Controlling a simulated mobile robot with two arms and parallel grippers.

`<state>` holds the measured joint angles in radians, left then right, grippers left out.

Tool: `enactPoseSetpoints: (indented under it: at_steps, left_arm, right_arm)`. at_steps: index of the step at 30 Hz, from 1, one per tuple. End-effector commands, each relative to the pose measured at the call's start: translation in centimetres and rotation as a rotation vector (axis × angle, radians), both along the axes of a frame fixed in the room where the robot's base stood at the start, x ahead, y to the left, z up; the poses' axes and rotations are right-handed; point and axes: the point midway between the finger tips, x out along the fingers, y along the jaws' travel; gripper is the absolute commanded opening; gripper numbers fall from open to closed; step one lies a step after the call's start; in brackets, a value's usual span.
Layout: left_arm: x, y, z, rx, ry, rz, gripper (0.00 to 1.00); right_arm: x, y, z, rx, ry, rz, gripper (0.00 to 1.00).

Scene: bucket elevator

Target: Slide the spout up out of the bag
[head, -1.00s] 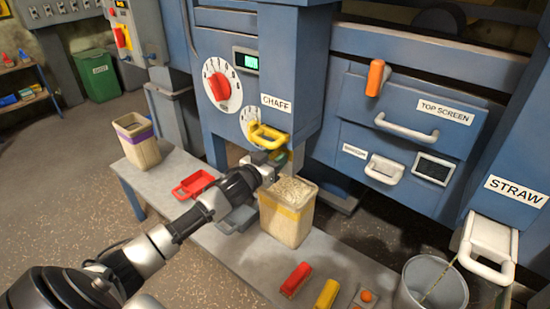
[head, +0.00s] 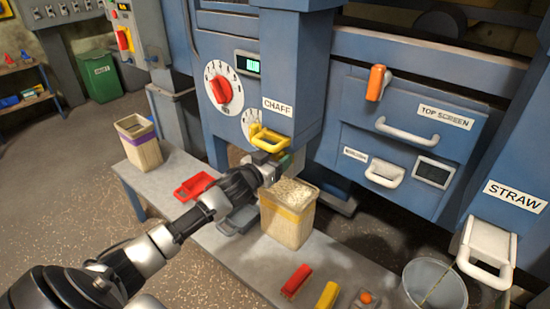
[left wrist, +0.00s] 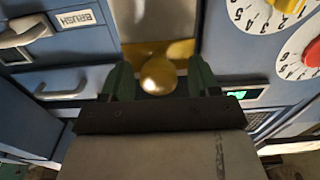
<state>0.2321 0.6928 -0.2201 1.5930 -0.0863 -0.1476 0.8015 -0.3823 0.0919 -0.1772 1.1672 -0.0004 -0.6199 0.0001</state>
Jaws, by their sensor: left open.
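A tan bag (head: 288,222) with a yellow band, filled with pale chaff, stands on the bench below the blue CHAFF housing. A yellow handle (head: 269,140) sits on the housing just above it. My left gripper (head: 283,162) is beside the housing, just below this handle and above the bag's back rim. In the left wrist view my left gripper (left wrist: 159,82) is open, its green fingers on either side of a rounded yellow knob (left wrist: 158,75). I cannot tell whether they touch it. The spout itself is not clearly distinguishable. My right gripper is not in view.
Another bag with a purple band (head: 139,143) stands at the bench's far left end, near a red tray (head: 195,186). Red (head: 296,281) and yellow (head: 327,295) blocks lie at the front. A grey bucket (head: 435,288) stands under the STRAW chute (head: 486,246).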

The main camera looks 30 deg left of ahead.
Motion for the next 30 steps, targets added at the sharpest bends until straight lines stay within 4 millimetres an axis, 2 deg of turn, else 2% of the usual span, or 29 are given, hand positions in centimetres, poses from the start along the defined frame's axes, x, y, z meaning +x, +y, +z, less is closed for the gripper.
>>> enactPoseSetpoints:
  at_steps: [5, 15, 21, 30]
  left_arm:
    - [-1.0, 0.0, -0.2, -0.002, 0.004, -0.001, 0.61]
    - [-7.1, 0.5, -0.2, -0.002, 0.005, -0.001, 0.61]
    - [-9.8, 0.8, -0.1, -0.001, 0.001, -0.001, 0.61]
    - [-10.8, 0.9, 0.0, 0.000, -0.001, 0.000, 0.61]
  right_arm:
    - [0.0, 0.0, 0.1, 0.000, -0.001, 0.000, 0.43]
    - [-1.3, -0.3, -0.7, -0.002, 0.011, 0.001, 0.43]
    - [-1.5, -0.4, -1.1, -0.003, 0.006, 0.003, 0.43]
    - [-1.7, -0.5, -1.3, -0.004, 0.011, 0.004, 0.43]
